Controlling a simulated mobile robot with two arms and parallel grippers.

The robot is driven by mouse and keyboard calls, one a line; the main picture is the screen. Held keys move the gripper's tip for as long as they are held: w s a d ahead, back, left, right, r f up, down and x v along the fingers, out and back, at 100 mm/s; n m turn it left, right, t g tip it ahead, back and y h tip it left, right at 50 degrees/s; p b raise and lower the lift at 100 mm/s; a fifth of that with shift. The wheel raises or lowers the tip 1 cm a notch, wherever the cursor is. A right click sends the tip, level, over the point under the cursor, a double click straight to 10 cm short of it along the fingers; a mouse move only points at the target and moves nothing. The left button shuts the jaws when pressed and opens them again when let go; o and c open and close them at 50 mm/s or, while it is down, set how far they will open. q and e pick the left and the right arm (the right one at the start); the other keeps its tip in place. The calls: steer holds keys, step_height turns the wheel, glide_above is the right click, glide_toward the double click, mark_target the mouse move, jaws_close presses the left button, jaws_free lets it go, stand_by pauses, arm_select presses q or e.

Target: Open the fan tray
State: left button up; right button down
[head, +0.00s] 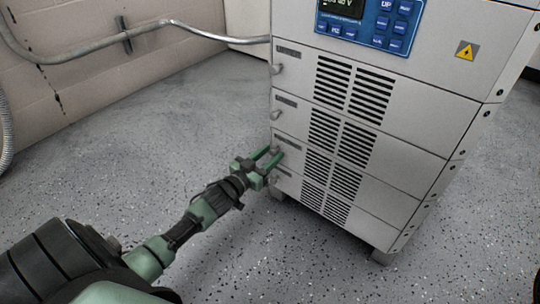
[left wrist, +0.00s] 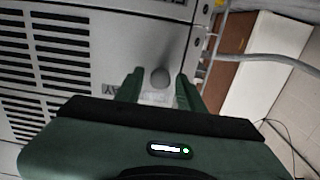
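A grey cabinet (head: 398,133) carries a stack of louvred front panels with small labels and round knobs near their left edge. The label print in the head view is too small to read, so I cannot tell which panel is the fan tray. My left gripper (head: 276,158) is at the left edge of a lower panel. In the left wrist view its two green fingers (left wrist: 158,88) are apart, on either side of a round grey knob (left wrist: 160,77), with a visible gap on each side. A label beside the knob is partly hidden by a finger. My right gripper is not in view.
Two more knobs sit above, an upper one (head: 278,69) and a middle one (head: 275,115). A blue control panel (head: 368,22) is at the top. A grey conduit (head: 165,24) runs along the block wall (head: 95,60). The speckled floor (head: 130,140) left of the cabinet is clear.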

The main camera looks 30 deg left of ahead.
arm_select(q)
jaws_close()
stand_by(1.2)
